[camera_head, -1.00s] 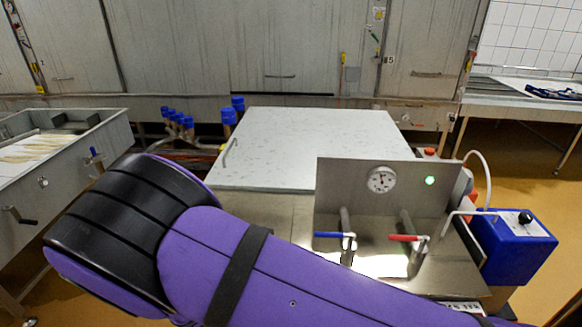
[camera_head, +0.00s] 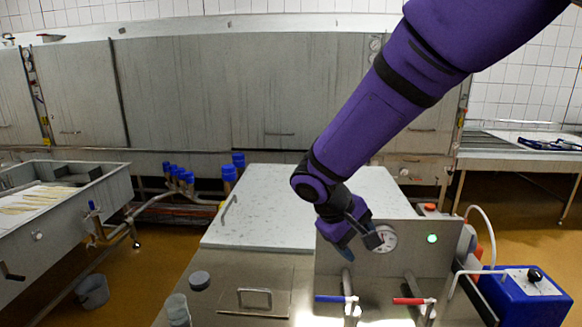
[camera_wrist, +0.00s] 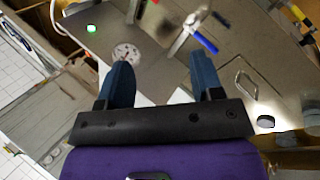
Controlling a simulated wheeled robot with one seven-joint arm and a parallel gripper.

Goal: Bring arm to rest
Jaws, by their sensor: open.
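My gripper (camera_head: 362,238) hangs at the end of my purple arm, over the steel panel with the round gauge (camera_head: 383,239). In the wrist view my gripper (camera_wrist: 160,80) shows two blue fingers spread well apart with nothing between them. The gauge (camera_wrist: 126,53) appears just beyond the left finger there. My arm reaches in from the upper right in the head view and covers part of the back wall and the pale lid (camera_head: 270,200).
The panel carries a green light (camera_head: 432,239), a blue-handled valve (camera_head: 330,298) and a red-handled valve (camera_head: 408,301). A blue box (camera_head: 525,293) stands at right. A steel trough (camera_head: 110,190) is at left. A grey bucket (camera_head: 92,291) stands on the floor.

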